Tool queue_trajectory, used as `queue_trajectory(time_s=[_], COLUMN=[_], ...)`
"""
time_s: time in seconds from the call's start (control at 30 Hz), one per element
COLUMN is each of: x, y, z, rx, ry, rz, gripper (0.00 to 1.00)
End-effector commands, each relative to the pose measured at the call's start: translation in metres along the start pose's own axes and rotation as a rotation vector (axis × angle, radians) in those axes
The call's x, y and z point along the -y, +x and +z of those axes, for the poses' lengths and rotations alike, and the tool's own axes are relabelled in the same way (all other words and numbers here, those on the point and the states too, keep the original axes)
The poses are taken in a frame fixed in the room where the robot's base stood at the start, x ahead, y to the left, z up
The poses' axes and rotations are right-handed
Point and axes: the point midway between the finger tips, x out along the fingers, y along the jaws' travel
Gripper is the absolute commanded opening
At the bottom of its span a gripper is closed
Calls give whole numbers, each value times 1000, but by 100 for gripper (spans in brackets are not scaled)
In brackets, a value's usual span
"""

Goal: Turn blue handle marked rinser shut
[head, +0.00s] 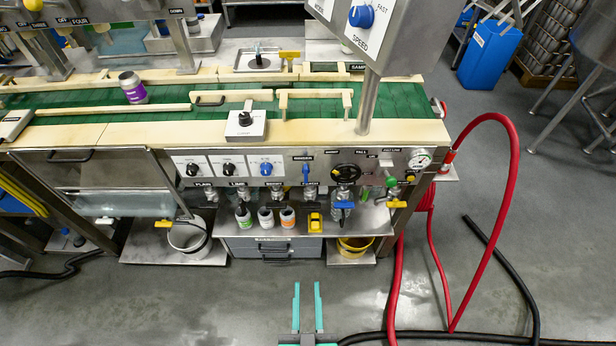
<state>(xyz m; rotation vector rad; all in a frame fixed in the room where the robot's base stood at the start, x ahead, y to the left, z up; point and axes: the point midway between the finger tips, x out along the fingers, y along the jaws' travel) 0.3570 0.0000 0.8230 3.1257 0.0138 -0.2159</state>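A small blue handle (306,174) sits on the front panel of the machine, below a small dark label that looks like RINSER. The handle appears to point downward. My gripper (307,286) is at the bottom centre, with two teal fingers apart and nothing between them. It is well in front of the machine, below the handle in the picture and touching nothing.
Left of the handle are a blue knob (266,168) and black knobs; right is a black handwheel (346,173). Below, a shelf holds small bottles and a yellow item (315,222). A red hose (513,170) loops at right.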

Motion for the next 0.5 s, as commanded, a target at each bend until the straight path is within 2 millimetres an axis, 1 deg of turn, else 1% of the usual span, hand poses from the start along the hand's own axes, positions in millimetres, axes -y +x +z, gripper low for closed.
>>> queue_trajectory(time_s=[0.03,0.17,0.3,0.4,0.5], x=[0,-1,-2,-2,-3], y=[22,71,124,159,188], z=[-2,-8,-22,-34,-46], rx=[-20,-51,-83,-103,-119], ry=[0,0,2,3,5], rz=[-1,0,3,5,7], gripper=[29,29,29,29,29])
